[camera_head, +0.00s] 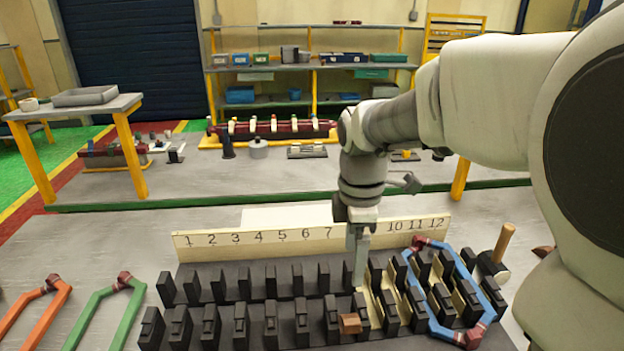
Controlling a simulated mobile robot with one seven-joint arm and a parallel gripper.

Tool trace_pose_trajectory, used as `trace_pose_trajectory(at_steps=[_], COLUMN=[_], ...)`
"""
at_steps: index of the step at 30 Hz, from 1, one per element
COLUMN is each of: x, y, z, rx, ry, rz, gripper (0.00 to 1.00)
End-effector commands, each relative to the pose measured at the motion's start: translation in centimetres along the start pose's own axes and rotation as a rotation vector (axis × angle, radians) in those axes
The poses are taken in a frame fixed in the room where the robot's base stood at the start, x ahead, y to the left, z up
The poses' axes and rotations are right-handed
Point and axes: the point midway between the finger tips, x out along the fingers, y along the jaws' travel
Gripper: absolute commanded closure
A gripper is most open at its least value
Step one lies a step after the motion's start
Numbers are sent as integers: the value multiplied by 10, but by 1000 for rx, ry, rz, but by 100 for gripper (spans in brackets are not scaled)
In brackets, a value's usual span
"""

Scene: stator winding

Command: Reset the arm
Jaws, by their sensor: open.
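My gripper (358,272) points down over the dark slotted stator block (205,268), in front of the numbered strip (290,238) between the visible 7 and 10. It hides the numbers there. Its jaws are open, seen edge-on, and I see nothing held in them. The fingertips are close to the black teeth; I cannot tell whether they touch. A blue coil (486,283) sits around several teeth at the right end of the block. A small brown block (350,323) lies among the front teeth, just in front of my gripper.
A green coil (99,301) and an orange coil (31,302) lie on the table to the left. A mallet (497,250) lies at the right of the stator. Cream liners (371,295) show between the right-hand teeth. A bench with parts stands behind.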

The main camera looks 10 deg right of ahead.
Motion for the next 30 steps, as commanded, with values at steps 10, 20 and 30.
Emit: trace_pose_trajectory(at_steps=[10,20,30], x=[-42,-53,-50], y=[-62,-121,-140], z=[12,22,25], rx=[620,1243,1479], ry=[51,268,384], rz=[203,339,351], gripper=[9,9,9])
